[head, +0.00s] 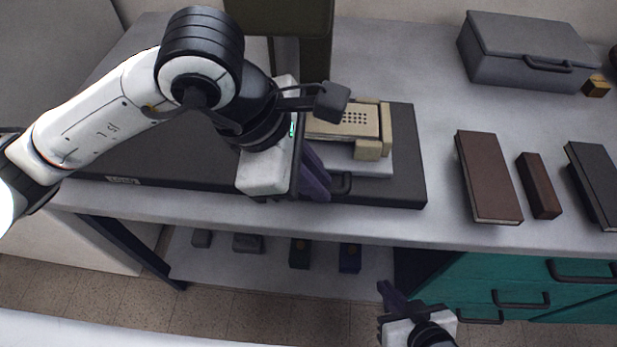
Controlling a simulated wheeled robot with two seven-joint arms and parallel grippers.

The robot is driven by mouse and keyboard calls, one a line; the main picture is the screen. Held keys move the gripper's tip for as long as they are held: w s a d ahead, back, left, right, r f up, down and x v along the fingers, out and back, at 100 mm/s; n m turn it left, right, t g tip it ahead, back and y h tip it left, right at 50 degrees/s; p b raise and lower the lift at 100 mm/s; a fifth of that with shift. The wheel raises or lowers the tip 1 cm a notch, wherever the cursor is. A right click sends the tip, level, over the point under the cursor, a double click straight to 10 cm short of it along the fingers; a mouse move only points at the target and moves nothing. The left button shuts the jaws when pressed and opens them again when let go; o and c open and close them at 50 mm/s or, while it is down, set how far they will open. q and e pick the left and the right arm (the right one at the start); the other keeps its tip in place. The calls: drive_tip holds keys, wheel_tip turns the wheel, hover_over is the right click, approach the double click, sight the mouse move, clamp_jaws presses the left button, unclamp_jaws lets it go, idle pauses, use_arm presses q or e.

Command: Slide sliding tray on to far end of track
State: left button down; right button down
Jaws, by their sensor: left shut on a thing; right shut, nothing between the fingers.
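The sliding tray (375,163) is a light grey plate near the right end of a long dark track base (408,150). A beige block with a dotted top (343,122) sits on it. A dark handle shows at the tray's front (341,183). My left gripper (318,183) reaches down over the track, its dark fingers at the left side of the handle. It is shut on the tray's handle, though the fingers hide much of the contact. My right gripper (392,294) is low in front of the table, shut and empty.
A grey case (525,50) stands at the back right. A brown book (488,177), a brown block (538,186) and a dark book (596,180) lie to the right. Teal drawers (490,275) sit below. Table between the track and brown book is clear.

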use_arm(q)
drive_tip(key=c, duration=1.8)
unclamp_jaws()
drive_tip(key=shift+d, duration=0.35)
drive_tip(key=shift+a, duration=0.1)
drive_tip(key=shift+a+r, duration=0.2)
drive_tip(key=shift+r, duration=0.3)
drive_tip(key=v, duration=0.9)
drive_tip(key=shift+s+p, duration=0.15)
drive_tip(key=shift+p, duration=0.15)
drive_tip(key=shift+a+r, duration=0.1)
